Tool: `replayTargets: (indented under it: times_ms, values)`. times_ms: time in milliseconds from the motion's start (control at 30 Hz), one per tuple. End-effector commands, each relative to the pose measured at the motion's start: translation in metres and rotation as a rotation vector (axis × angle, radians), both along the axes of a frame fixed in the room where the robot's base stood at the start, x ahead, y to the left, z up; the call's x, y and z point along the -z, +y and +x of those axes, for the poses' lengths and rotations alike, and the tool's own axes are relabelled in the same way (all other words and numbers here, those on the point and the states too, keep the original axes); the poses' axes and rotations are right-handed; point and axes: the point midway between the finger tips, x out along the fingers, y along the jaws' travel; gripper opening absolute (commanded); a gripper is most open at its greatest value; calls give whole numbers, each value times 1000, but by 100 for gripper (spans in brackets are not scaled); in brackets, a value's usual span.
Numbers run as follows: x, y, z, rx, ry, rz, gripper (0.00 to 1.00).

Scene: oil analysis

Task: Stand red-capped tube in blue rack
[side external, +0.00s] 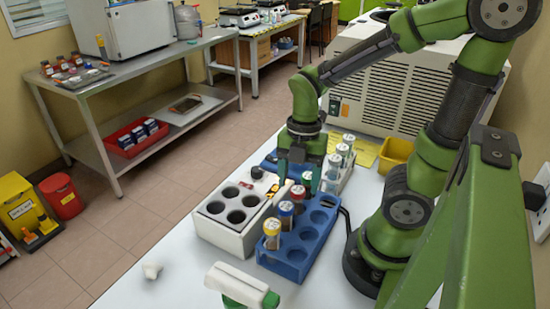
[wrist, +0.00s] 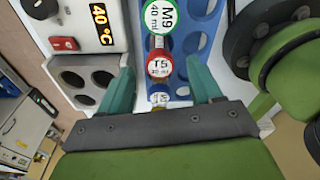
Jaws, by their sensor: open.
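The red-capped tube, marked T5 30 ml, (wrist: 160,65) shows from above in the wrist view, between my open gripper's teal fingers (wrist: 158,72), with room on both sides. In the side view its red cap (side external: 297,191) is in the row along the left side of the blue rack (side external: 325,218). It looks upright; its lower end is hidden. My gripper (side external: 298,172) is over the far part of this row, pointing down. A blue-capped tube (side external: 286,208) and a yellow-capped tube (side external: 272,228) stand nearer in the row. The rack's right column has empty holes.
A green-ringed M9 cap (wrist: 165,18) is just beyond the red cap. A white heating block (side external: 226,232) with empty wells and a 40 °C display stands left of the rack. White-capped tubes (side external: 342,150) stand in a pale rack behind. A yellow bin (side external: 395,153) is farther right.

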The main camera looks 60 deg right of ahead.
Motion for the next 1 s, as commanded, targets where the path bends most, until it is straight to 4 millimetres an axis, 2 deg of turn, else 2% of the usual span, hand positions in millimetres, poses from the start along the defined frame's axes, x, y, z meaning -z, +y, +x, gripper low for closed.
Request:
replayTargets:
  times_ms: [33,300,500,767,867,1000]
  values:
    - [-13,-2,2,0,-10,0,64]
    - [-79,-10,3,0,-9,-1,64]
    - [-114,-14,3,-1,-4,-1,64]
    - [-130,-16,4,55,1,-5,64]
    - [-129,-17,8,198,-6,-11,64]
    - [-122,-11,16,511,-31,7,64]
